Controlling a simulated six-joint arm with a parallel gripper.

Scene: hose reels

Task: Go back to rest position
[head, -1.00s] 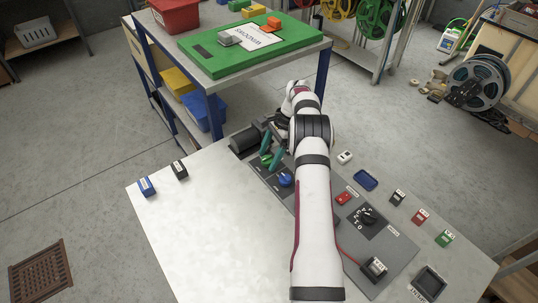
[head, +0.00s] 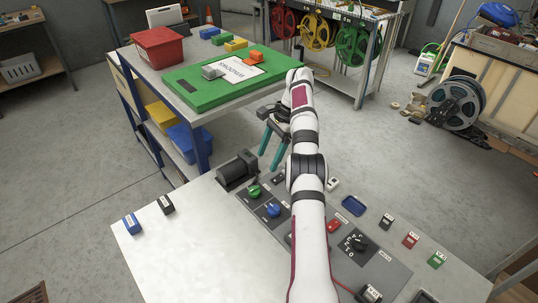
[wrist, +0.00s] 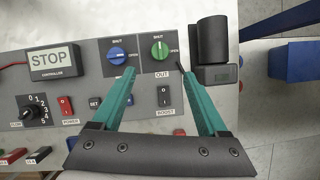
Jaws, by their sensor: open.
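My gripper (head: 271,146) is raised above the far edge of the control panel in the head view, its two teal fingers apart and empty. In the wrist view my gripper (wrist: 160,72) shows open, with the fingers pointing toward the panel's knobs and nothing between them. The green knob (head: 254,191) and blue knob (head: 273,210) sit on the grey panel, and no finger touches them in the head view. The wrist view also shows the green knob (wrist: 159,50) and the blue knob (wrist: 117,56), with "SHUT" and "OPEN" labels around them.
A black cylinder unit (head: 238,170) stands at the panel's far left corner. Beyond is a bench with a green board (head: 215,84) and a red bin (head: 158,48). Small labelled blocks (head: 131,224) lie at the table's left.

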